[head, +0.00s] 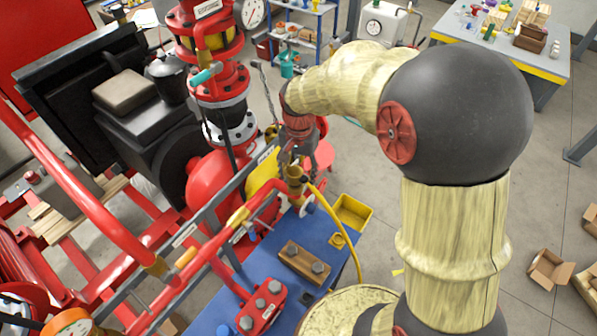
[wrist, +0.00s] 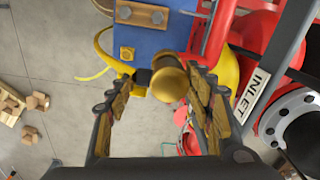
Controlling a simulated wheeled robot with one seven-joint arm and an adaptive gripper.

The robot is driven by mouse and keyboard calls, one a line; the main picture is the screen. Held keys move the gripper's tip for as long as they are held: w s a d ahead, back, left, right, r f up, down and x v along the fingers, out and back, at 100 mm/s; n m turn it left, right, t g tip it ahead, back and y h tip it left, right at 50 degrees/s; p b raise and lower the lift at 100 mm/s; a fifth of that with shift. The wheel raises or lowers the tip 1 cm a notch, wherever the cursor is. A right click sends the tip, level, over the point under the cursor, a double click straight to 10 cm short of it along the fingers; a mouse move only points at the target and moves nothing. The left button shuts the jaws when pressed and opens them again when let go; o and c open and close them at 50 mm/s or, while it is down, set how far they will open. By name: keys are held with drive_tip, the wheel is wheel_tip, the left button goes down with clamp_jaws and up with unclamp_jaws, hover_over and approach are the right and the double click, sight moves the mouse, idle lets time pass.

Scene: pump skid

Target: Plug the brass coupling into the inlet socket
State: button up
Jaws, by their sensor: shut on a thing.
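My gripper (wrist: 165,78) is shut on the brass coupling (wrist: 170,82), whose round end faces the wrist camera between the two fingers. In the head view my gripper (head: 293,158) points down beside the red pipework, with the brass coupling (head: 295,182) just below it. A yellow hose (head: 342,222) hangs near the coupling and curves down past the blue bench. An INLET label (wrist: 253,91) is on the grey rail right of my fingers in the wrist view. I cannot clearly make out the inlet socket; whether the coupling touches it cannot be told.
Red pipes (head: 215,262) and a grey rail run close to my gripper's left. The blue bench (head: 262,268) below carries a wooden block with bolts (head: 305,262) and a yellow bin (head: 352,212). Cardboard boxes (head: 549,269) lie on the floor at right. Open floor lies between.

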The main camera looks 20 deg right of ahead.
drive_tip(key=shift+f+b, duration=0.75)
drive_tip(key=shift+f, duration=0.4)
drive_tip(key=o, duration=1.3)
drive_tip(key=shift+o, duration=0.2)
wheel_tip(320, 180, up, 12)
drive_tip(key=shift+r, duration=0.1)
